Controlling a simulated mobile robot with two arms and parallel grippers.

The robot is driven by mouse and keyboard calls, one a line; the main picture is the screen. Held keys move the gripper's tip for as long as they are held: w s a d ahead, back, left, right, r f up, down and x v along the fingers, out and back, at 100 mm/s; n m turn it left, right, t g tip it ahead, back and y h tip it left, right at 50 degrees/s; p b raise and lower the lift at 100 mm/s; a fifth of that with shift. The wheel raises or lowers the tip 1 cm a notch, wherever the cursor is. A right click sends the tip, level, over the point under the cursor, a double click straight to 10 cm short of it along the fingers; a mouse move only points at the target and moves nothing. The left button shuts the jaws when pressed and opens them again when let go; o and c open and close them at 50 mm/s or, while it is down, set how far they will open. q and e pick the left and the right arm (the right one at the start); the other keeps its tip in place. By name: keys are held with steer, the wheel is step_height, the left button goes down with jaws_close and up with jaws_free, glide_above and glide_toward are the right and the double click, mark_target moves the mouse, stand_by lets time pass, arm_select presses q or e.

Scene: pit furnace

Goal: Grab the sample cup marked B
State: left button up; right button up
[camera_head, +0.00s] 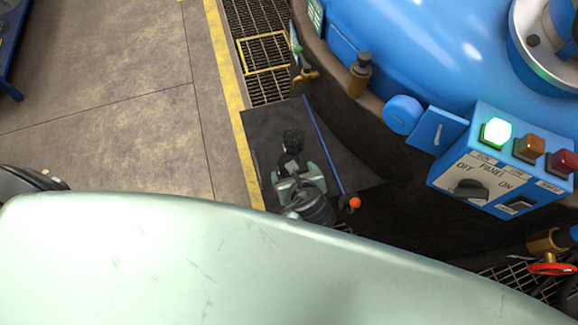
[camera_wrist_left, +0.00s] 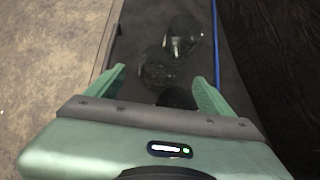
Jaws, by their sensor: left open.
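Two dark, glassy cups stand in the left wrist view: a far cup (camera_wrist_left: 184,35) and a nearer cup (camera_wrist_left: 158,67). A small black rounded thing (camera_wrist_left: 176,97) lies nearer still, between my fingers; I cannot tell what it is. No letter B is readable on any of them. In the head view a dark cup (camera_head: 293,138) shows on the dark tray-like surface (camera_head: 265,125), just beyond my gripper. My left gripper (camera_wrist_left: 158,75) is open, with its green fingers either side of the nearer cup's near end. It also shows from above in the head view (camera_head: 296,166).
A blue furnace body (camera_head: 410,40) with a control panel (camera_head: 485,165) and a lit green button (camera_head: 496,132) curves along the right. A brass valve (camera_head: 360,75) and orange knob (camera_head: 354,203) stick out near the dark surface. Open floor (camera_head: 110,100) lies left of the yellow line.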

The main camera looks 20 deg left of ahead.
mark_target(287, 158)
arm_select(q)
steer(key=shift+m, duration=0.5)
steer(key=x, duration=0.7)
steer(key=shift+w+a+f+b, duration=0.1)
steer(key=shift+w+a+b, duration=0.2)
steer(key=shift+w, duration=0.15)
steer(key=c, duration=1.4)
steer(key=shift+c, duration=0.2)
